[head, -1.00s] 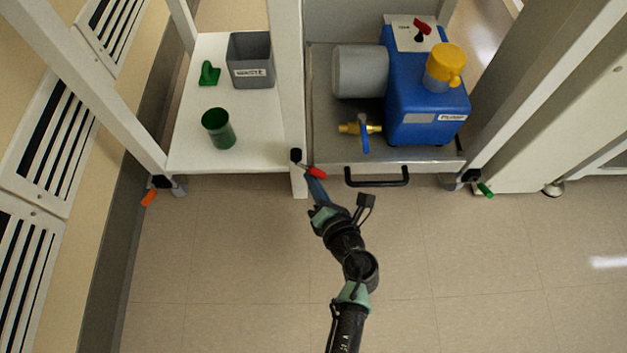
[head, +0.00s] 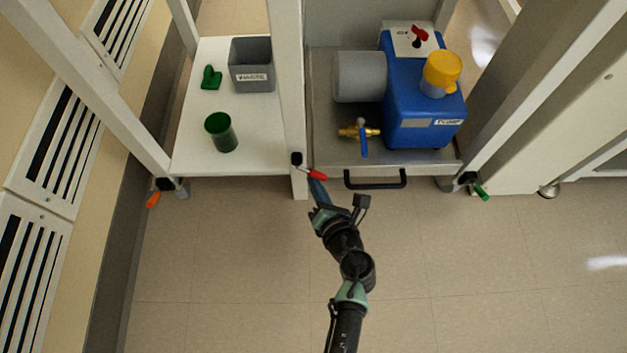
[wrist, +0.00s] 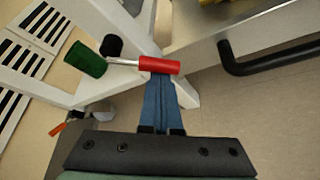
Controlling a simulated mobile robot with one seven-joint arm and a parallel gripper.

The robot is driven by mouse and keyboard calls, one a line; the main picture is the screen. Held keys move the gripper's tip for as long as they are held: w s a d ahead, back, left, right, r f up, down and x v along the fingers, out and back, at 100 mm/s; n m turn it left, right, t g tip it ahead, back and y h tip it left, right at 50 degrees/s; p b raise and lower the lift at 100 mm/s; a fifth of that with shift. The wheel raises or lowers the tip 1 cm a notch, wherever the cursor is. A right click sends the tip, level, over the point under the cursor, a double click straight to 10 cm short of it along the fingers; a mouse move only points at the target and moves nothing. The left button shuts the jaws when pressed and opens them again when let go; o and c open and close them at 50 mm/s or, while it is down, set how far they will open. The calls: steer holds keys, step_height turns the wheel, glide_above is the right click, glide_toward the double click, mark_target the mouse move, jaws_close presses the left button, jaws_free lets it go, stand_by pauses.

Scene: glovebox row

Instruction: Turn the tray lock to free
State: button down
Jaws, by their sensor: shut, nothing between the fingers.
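The tray lock is a lever with a red grip (head: 317,175) on a short metal rod, running from a black pivot (head: 297,158) on the white post. The lever points right and slightly down in the head view, across the left front of the grey pump tray (head: 395,155). In the wrist view the red grip (wrist: 160,65) lies across the tips of my gripper (wrist: 160,80). My gripper (head: 318,186) has its blue fingers shut together, with nothing between them. The fingertips are at the grip's near side; I cannot tell whether they touch it.
The tray's black handle (head: 375,180) is just right of the lever. A blue pump (head: 420,110) stands on the tray. Left of the post, a white shelf (head: 190,150) holds a grey waste bin (head: 252,78) and a green cup (head: 221,132). The floor in front is clear.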

steer(key=r+n+p, duration=0.1)
steer(key=p, duration=0.1)
steer(key=d+r+h+p, duration=0.1)
steer(key=p, duration=0.1)
steer(key=n+h+p, duration=0.1)
steer(key=p, duration=0.1)
steer(key=shift+d+r+n+g+p, duration=0.25)
steer(key=shift+r+n+g+p, duration=0.05)
steer(key=shift+r+p, duration=0.1)
steer(key=p, duration=0.1)
steer(key=r+n+h+p, duration=0.1)
steer(key=p, duration=0.1)
steer(key=shift+d+r+n+h, duration=0.1)
steer(key=shift+d+n+h, duration=0.15)
steer(key=shift+n+h, duration=0.05)
step_height(320, 180, up, 4)
steer(key=n+h+p, duration=0.5)
steer(key=p, duration=0.2)
glide_above(323, 179)
steer(key=s, duration=0.1)
steer(key=shift+s+a+r, duration=0.1)
steer(key=shift+a+r, duration=0.05)
steer(key=shift+a, duration=0.15)
